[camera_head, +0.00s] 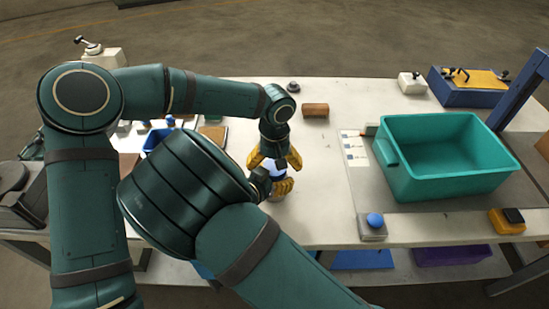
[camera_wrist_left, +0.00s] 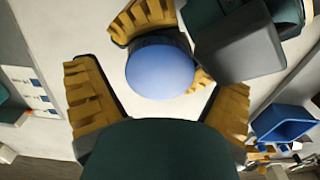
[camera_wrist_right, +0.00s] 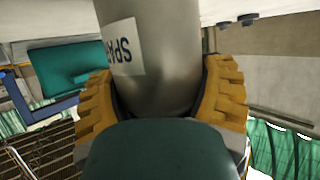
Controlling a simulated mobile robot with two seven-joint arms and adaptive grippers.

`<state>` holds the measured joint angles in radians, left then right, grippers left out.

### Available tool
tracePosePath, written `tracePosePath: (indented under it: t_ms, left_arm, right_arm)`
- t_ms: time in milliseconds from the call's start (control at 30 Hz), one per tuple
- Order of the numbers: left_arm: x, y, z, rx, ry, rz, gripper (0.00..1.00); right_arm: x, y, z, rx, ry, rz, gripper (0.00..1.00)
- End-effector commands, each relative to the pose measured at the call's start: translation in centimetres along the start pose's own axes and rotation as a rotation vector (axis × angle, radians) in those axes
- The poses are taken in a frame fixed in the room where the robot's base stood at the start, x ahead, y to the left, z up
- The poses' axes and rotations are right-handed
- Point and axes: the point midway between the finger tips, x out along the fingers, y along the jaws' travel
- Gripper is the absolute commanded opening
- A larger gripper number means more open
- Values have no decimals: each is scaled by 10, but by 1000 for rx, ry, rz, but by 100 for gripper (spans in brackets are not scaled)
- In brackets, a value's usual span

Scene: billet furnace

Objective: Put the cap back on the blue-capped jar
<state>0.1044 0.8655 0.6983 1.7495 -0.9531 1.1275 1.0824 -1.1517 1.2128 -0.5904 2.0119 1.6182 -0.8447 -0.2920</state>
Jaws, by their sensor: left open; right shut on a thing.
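The jar (camera_wrist_right: 155,70) is a grey metal cylinder with a partly hidden white label, seen in the right wrist view. My right gripper (camera_wrist_right: 157,95) is shut on its sides. The round blue cap (camera_wrist_left: 160,72) shows from above in the left wrist view, at the jar's top between the right gripper's fingers. I cannot tell whether it is fully seated. My left gripper (camera_head: 268,160) is open above it, its fingers spread to either side and apart from the cap. In the head view the grippers and right arm hide most of the jar.
A teal bin (camera_head: 440,160) stands on the right of the white table (camera_head: 320,215). A brown block (camera_head: 315,110) lies behind the grippers. A blue knob on a grey base (camera_head: 374,222) sits near the front edge. Blue trays lie left, partly behind my arms.

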Motion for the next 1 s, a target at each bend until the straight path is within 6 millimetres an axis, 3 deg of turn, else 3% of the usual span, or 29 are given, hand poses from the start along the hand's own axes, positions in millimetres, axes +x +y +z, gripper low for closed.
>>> tracePosePath:
  t_ms: [267,400,467,500,767,1000]
  left_arm:
    - [1,0,0,1,0,0,92]
    - [0,0,0,1,0,0,43]
    - [0,0,0,1,0,0,22]
    - [0,0,0,1,0,0,17]
    - [0,0,0,36,1,0,16]
    - [1,0,0,381,1,-1,16]
  right_arm:
    - [0,0,-1,1,1,0,0]
    - [0,0,-1,1,1,0,0]
    - [0,0,-1,1,1,0,0]
    - [0,0,-1,1,1,0,0]
    - [0,0,-1,1,2,0,0]
    - [0,0,-1,1,2,0,0]
